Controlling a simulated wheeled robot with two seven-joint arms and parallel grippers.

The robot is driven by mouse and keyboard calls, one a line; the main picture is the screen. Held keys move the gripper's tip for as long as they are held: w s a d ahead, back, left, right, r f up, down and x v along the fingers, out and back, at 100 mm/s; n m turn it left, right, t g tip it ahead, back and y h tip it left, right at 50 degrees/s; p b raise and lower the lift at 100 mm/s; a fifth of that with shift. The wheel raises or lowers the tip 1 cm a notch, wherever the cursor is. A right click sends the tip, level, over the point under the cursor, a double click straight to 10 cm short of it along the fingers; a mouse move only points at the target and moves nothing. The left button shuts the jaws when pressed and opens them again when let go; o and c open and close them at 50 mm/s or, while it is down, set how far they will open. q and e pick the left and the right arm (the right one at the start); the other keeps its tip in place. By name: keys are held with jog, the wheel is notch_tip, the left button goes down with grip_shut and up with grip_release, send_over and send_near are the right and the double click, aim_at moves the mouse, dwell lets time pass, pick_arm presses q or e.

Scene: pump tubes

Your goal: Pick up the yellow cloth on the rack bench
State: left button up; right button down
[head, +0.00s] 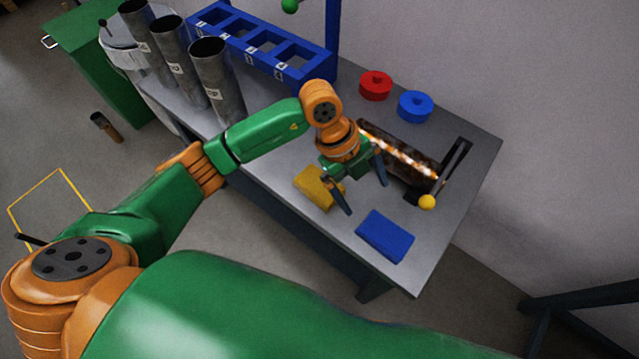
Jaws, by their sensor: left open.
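The yellow cloth (314,187) lies folded on the grey rack bench (412,266), near its front edge. My left gripper (365,198) is over the bench, pointing down, with its two dark fingers spread apart and nothing between them. One finger is in front of the right side of the cloth and hides part of it. The cloth is to the left of the gap between the fingers. I cannot tell how high the fingertips are above the bench. My right gripper is out of the picture.
A blue cloth (385,236) lies just right of the gripper. Metal tubes (217,80) and a blue rack (262,45) stand at the left.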

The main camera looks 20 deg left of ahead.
aim_at(319, 183)
pick_arm(q)
jog(key=a+y, duration=0.1)
jog(key=a, duration=0.2)
jog(key=w+a+n+y, duration=0.1)
jog(key=a+y, duration=0.1)
jog(key=a, duration=0.1)
jog(key=w+a+n+y, duration=0.1)
jog(key=a, duration=0.2)
jog(key=shift+w+a+f+y, duration=0.15)
jog(key=shift+w+y, duration=0.1)
jog(key=shift+y, duration=0.15)
jog(key=shift+n, duration=0.3)
jog(key=f, duration=0.7)
jog(key=shift+w+a, duration=0.2)
jog(key=shift+a, duration=0.1)
jog(key=shift+r, duration=0.1)
jog(key=c, duration=1.1)
